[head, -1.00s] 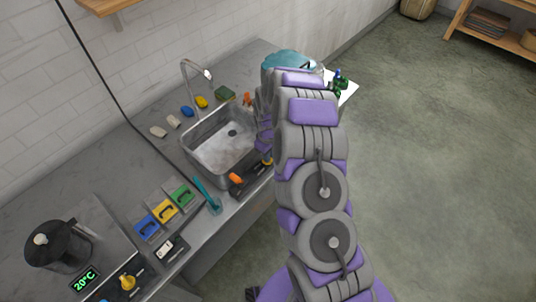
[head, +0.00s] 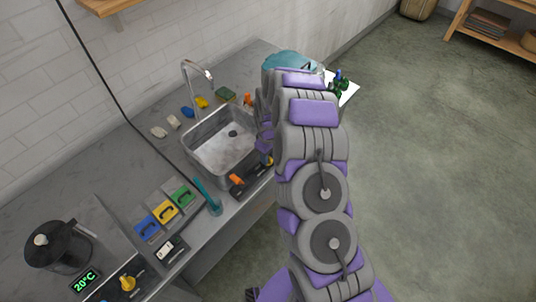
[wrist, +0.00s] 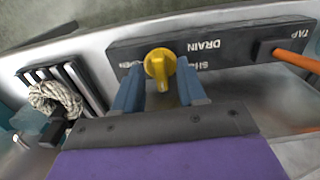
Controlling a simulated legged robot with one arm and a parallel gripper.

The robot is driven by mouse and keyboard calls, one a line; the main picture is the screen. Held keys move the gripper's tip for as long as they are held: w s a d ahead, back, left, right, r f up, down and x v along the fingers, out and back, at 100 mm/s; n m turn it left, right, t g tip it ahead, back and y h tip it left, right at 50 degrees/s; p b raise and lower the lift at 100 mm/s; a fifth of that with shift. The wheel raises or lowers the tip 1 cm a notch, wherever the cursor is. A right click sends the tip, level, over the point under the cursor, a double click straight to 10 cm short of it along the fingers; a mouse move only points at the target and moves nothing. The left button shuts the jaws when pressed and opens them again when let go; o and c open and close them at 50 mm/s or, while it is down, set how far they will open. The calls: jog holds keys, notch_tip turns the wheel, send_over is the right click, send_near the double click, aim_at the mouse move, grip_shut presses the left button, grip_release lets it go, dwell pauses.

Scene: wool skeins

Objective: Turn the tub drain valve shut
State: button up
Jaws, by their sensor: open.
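The yellow drain knob (wrist: 160,66) sits on a dark panel (wrist: 230,50) lettered DRAIN in the wrist view. Its grip points down the picture, toward me. Smaller lettering on both sides of it is partly covered. My gripper (wrist: 159,72) is open, with one blue finger on each side of the knob's lower part. I cannot tell whether either finger touches it. In the head view my gripper (head: 266,158) is at the sink's front right corner and mostly hides the knob. The steel tub (head: 215,150) is behind the panel.
An orange tap lever (wrist: 296,61) stands on the same panel, right of the knob. Another yellow knob (head: 127,283), colored blocks and a dark pot (head: 60,248) stand along the counter's left.

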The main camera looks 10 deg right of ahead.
jog(key=shift+r, duration=0.1)
notch_tip(320, 180, up, 17)
jog(key=p, duration=0.1)
jog(key=shift+p, duration=0.4)
dwell(0.3)
